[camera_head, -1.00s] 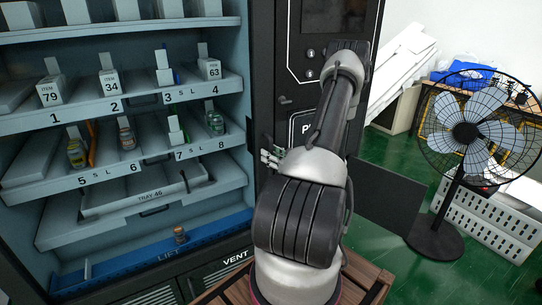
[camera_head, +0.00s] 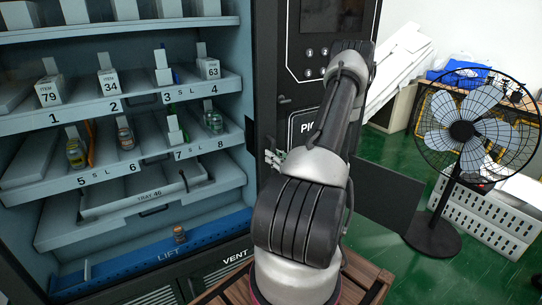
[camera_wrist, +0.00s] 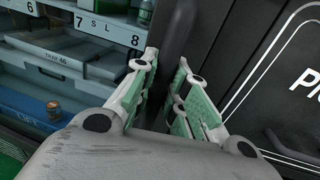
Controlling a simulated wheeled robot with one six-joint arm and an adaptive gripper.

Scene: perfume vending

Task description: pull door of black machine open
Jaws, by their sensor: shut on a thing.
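The black machine (camera_head: 285,60) stands at the left and centre, with blue-grey shelves inside and a dark front panel at its right. My gripper (camera_head: 272,158) is at the inner edge of this panel, partly hidden behind my arm in the head view. In the wrist view my gripper (camera_wrist: 167,62) has its pale green and white fingers on both sides of a dark upright bar (camera_wrist: 175,35), which looks like the door's handle or edge. The gripper is shut on it. How far the door stands open cannot be told.
Shelves (camera_head: 90,118) hold several bottles and numbered tags; a small bottle (camera_head: 179,234) stands on the blue lift tray. A black fan (camera_head: 463,130) and white crates stand at the right. A flat dark panel (camera_head: 390,197) sticks out right of my arm. Green floor is clear between.

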